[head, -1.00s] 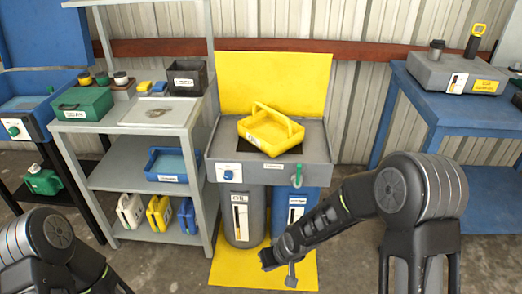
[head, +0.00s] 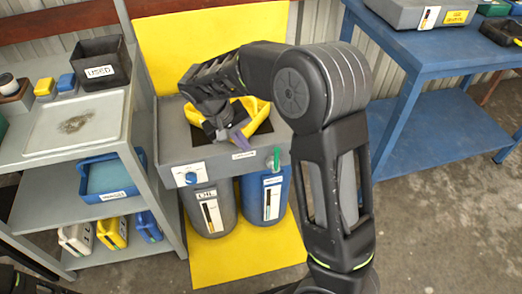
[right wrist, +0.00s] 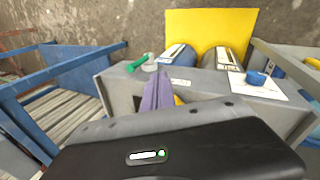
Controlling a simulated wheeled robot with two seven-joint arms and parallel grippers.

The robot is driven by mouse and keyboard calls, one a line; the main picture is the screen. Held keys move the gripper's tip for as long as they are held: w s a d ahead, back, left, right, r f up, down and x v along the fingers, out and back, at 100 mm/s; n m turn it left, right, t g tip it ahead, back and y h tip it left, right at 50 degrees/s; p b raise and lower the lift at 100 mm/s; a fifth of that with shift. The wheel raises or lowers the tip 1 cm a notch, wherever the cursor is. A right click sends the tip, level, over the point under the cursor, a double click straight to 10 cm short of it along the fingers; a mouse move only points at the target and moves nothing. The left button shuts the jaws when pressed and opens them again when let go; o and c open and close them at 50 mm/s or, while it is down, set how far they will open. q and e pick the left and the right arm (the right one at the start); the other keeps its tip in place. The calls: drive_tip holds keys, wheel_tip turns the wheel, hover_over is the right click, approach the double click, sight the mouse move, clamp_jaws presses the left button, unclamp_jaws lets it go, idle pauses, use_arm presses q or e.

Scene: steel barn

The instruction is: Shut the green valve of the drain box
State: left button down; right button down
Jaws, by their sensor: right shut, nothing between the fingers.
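The drain box (head: 168,147) is a grey box with a blue knob (head: 187,178) at its front left and a green valve (head: 276,157) at its front right. The green lever stands roughly upright in the head view. In the right wrist view it shows as a green handle (right wrist: 140,62) on the box edge, pointing left. My right gripper (head: 240,143) is shut and empty, its purple fingertips over the box, left of the valve and apart from it. The fingertips also show in the right wrist view (right wrist: 158,90). My left gripper is out of view.
A grey drum (head: 212,212) and a blue drum (head: 262,200) stand below on a yellow mat (head: 245,264). Grey shelves (head: 142,125) stand left, a blue bench (head: 425,75) right.

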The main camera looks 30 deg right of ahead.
sight(276, 159)
drive_tip(key=shift+f, duration=0.1)
idle(0.3)
drive_tip(key=shift+s+d+f, duration=0.2)
drive_tip(key=shift+d+f, duration=1.05)
drive_tip(key=shift+f, duration=0.3)
drive_tip(key=shift+s+d+f, duration=0.15)
drive_tip(key=shift+d+f, duration=1.15)
drive_tip(key=shift+f, duration=0.25)
drive_tip(key=shift+s+d+f, duration=0.2)
drive_tip(key=shift+d+f, duration=1.05)
drive_tip(key=shift+f, duration=0.3)
